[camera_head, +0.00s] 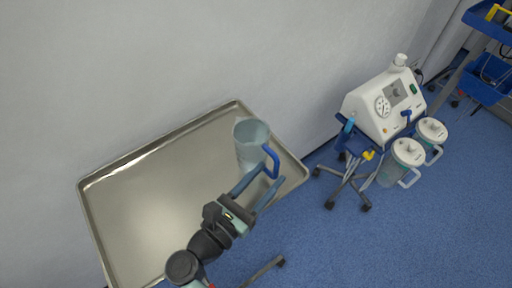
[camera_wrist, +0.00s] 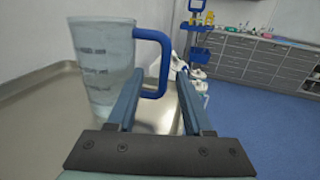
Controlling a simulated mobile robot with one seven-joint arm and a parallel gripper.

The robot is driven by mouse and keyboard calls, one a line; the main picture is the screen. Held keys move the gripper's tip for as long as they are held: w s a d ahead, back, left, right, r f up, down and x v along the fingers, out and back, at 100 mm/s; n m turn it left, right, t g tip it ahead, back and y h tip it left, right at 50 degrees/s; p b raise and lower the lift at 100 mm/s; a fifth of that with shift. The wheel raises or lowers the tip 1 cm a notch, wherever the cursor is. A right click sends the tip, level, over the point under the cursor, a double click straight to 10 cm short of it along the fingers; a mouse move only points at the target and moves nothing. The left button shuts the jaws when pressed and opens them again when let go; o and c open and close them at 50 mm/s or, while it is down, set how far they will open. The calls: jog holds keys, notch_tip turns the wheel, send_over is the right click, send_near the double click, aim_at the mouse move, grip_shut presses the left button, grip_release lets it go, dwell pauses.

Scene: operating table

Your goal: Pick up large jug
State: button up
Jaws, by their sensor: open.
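The large jug is a clear, measuring-marked jug (camera_head: 250,143) with a blue handle, standing upright on the metal tray table near its far right corner. In the wrist view the jug (camera_wrist: 103,65) is close on the left, its blue handle (camera_wrist: 164,62) pointing right. My gripper (camera_head: 262,180) is open, with two long bluish fingers reaching toward the handle. In the wrist view the lower part of the handle shows between the fingers of my gripper (camera_wrist: 160,95). I cannot tell whether any finger touches it.
The tray table (camera_head: 150,190) has a raised rim and is otherwise bare. A white medical device (camera_head: 385,105) on a wheeled stand, with two lidded canisters (camera_head: 408,153), stands to the right. A wall runs behind. Grey cabinets (camera_wrist: 260,62) show in the wrist view.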

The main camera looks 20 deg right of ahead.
jog(key=p+x, duration=0.2)
jog(key=x, duration=0.4)
jog(key=shift+d, duration=0.3)
jog(key=shift+c, duration=0.3)
grip_shut()
